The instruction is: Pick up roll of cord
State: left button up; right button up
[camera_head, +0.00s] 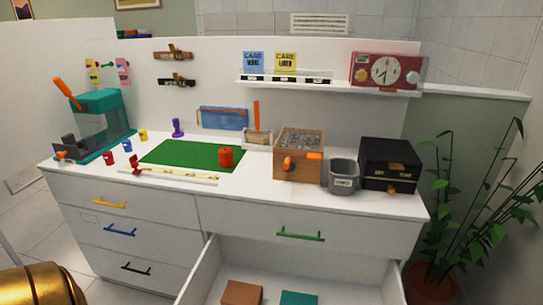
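A short orange-red cylinder (225,157) stands upright on the right part of the green mat (165,153) on the white counter. It looks like a small roll or spool, but it is too small to tell whether it is cord. Nothing touches it from above. Neither of my grippers shows in the head view.
A wooden box (299,167), grey bin (341,176) and black box (391,158) stand right of the mat. A teal machine (101,121) is at the left. Below, an open drawer (335,291) juts forward. A plant (470,220) stands at right.

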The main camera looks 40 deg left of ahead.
aim_at(225, 154)
jog(key=j+z, duration=0.25)
jog(key=j, duration=0.15)
jog(key=k+j+z, duration=0.1)
jog(key=j+z, duration=0.2)
jog(key=k+j+z, duration=0.25)
jog(key=j, duration=0.2)
jog(key=j+z, duration=0.25)
jog(key=j, duration=0.1)
